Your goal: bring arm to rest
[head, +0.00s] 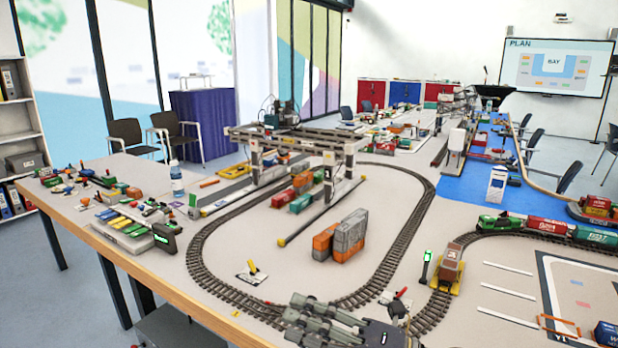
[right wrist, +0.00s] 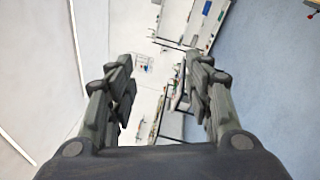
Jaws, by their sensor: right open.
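My right gripper (head: 318,322) is low in the middle of the head view, over the front edge of the table. In the right wrist view the same gripper (right wrist: 165,95) has its two dark fingers wide apart with nothing between them. Beyond the fingers that view shows a tilted view of the room, with pale walls and blue floor. My left gripper is not in the head view.
A large table (head: 400,190) holds an oval track (head: 200,262), a gantry crane (head: 292,140), orange and grey containers (head: 350,235) and a yellow-lever switch (head: 252,270). A signal (head: 426,265) with a green light and a yellow wagon (head: 447,270) stand right of the gripper.

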